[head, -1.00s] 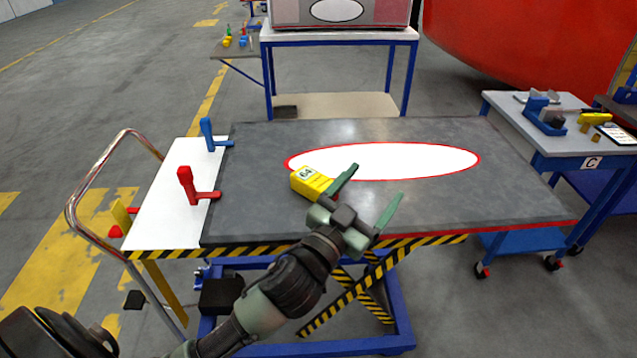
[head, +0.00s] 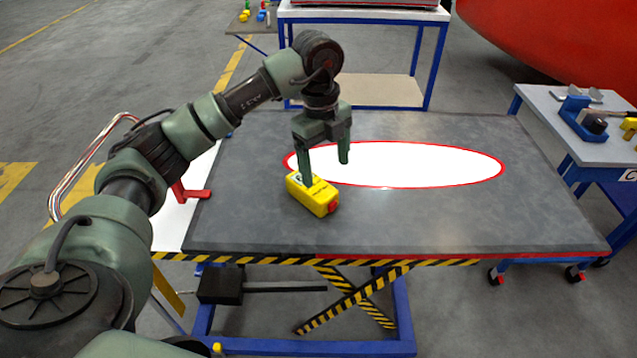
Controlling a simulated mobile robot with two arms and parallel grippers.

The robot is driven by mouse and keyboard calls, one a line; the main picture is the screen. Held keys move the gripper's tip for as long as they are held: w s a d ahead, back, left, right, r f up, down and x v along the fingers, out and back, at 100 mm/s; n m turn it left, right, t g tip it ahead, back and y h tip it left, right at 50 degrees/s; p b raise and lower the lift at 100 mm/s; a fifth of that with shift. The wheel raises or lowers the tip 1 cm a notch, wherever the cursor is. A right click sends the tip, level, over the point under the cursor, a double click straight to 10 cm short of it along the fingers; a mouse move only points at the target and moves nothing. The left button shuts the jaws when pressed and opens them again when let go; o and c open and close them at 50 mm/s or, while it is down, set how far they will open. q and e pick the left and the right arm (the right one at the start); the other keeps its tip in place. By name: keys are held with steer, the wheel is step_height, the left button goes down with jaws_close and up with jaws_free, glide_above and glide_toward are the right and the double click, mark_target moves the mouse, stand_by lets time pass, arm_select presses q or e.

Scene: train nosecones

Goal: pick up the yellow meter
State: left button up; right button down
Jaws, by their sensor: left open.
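The yellow meter (head: 316,200) lies on the dark grey top of the lift table (head: 440,225), at the left edge of the white oval. It has a red part at its right end, and its display is partly hidden by a finger. My left gripper (head: 326,172) is open and points down just above and behind the meter. One finger overlaps the meter's upper left part in the picture; the other is to the right, over the oval. I cannot tell whether the finger touches the meter. My right gripper is not in view.
A white oval with a red rim (head: 430,165) marks the table top. A red clamp handle (head: 190,193) stands at the left, partly behind my arm. A grey side table (head: 575,135) with tools is at the right. The front right of the table top is clear.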

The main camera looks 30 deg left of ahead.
mark_target(312, 191)
arm_select(q)
steer(key=shift+s+a+r+n+y, duration=0.1)
steer(key=shift+a+r+n+y, duration=0.05)
steer(key=shift+a, duration=0.4)
steer(key=shift+a+r+n+y, duration=0.15)
steer(key=shift+a, duration=0.35)
steer(key=shift+s+a+f, duration=0.1)
steer(key=shift+a+f, duration=0.1)
steer(key=f+p, duration=0.1)
steer(key=f, duration=0.3)
steer(key=f+p, duration=0.1)
steer(key=f, duration=0.1)
steer(key=shift+s+a+f+p, duration=0.1)
steer(key=shift+s+a+p, duration=0.2)
steer(key=shift+p, duration=0.05)
steer(key=shift+f, duration=0.45)
steer(key=c, duration=1.6)
jaws_close()
steer(key=shift+w+r, duration=0.1)
steer(key=shift+r, duration=0.05)
